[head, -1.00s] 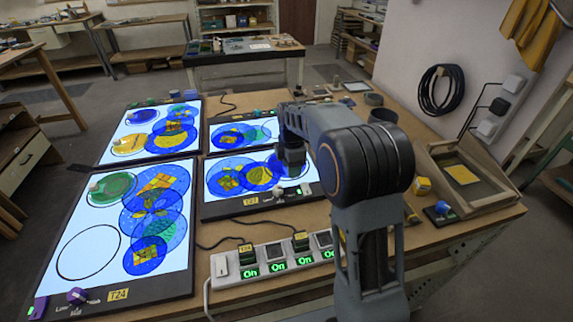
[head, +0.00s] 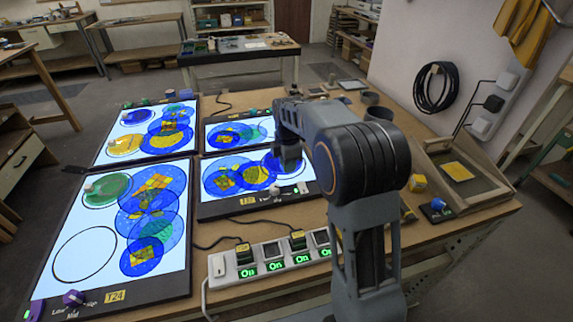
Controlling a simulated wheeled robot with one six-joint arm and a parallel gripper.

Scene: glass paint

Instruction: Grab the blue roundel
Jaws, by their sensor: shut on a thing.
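My gripper (head: 288,164) points down over the right part of the lit panel in the middle front. It is shut on a blue roundel (head: 272,162), a round glass disc lying at or just above the panel. The fingertips are small and dark, so the exact hold is hard to see. Part of the disc is hidden behind my gripper. Several other blue roundels with yellow patches overlap on the panels, one of them on the left front panel (head: 142,257). A green roundel (head: 106,188) lies near that panel's upper left.
A power strip (head: 272,262) with green "On" displays stands in front. A wooden tray (head: 478,190) with a yellow piece lies at right. An empty black ring outline (head: 84,255) marks the left front panel.

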